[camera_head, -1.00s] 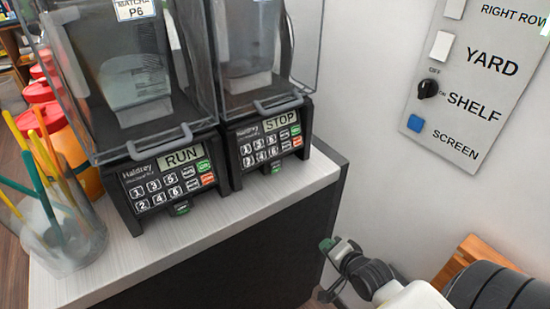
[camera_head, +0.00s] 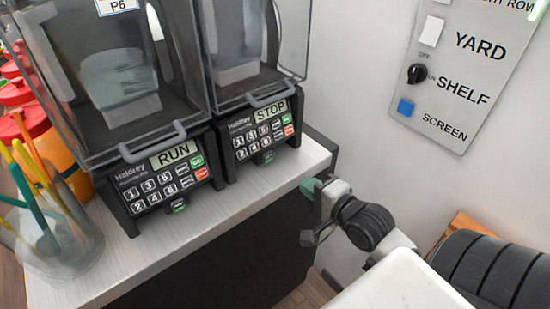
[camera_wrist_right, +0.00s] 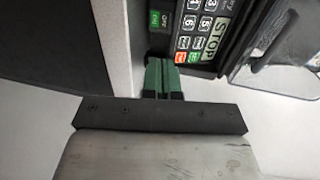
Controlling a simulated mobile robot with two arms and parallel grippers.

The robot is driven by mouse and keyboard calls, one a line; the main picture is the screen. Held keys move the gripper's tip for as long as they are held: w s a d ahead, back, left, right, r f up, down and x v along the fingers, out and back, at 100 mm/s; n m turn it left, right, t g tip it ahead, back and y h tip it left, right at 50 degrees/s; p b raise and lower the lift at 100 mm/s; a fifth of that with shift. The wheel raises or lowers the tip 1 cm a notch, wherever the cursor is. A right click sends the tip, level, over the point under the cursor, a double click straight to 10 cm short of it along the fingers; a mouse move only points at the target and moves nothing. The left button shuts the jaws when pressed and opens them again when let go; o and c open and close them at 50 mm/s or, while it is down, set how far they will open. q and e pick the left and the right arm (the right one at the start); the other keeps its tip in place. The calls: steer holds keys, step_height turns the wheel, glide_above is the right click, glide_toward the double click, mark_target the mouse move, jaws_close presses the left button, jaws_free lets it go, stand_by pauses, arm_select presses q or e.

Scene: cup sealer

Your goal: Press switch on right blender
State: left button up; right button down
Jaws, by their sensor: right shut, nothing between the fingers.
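The right blender (camera_head: 262,135) stands on the counter, its display reading STOP. Its small green switch (camera_head: 268,157) is below the keypad; in the right wrist view the switch (camera_wrist_right: 153,19) shows green with OFF and ON marks. My right gripper (camera_head: 308,187) has green fingertips and is at the counter's right end, right of and below the switch, apart from it. In the wrist view its fingers (camera_wrist_right: 162,78) are together, with nothing between them, close to the panel's lower edge. My left gripper is not in view.
The left blender (camera_head: 165,175) stands beside the right one, its display reading RUN. A clear cup of colored sticks (camera_head: 60,245) and red-capped bottles (camera_head: 25,125) are at the left. A wall switch panel (camera_head: 455,75) is at the right. The counter front (camera_head: 215,220) is bare.

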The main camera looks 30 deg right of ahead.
mark_target(269, 155)
steer(key=w, duration=0.4)
steer(key=w+p, duration=0.1)
steer(key=w, duration=0.3)
steer(key=w+a+f+p, duration=0.1)
steer(key=w, duration=0.3)
steer(key=shift+w, duration=0.3)
steer(key=p, duration=0.1)
steer(key=r+p, duration=0.1)
steer(key=p, duration=0.1)
steer(key=shift+w+g, duration=0.25)
steer(key=shift+g, duration=0.05)
steer(key=shift+f+b, duration=0.35)
steer(key=shift+f, duration=0.05)
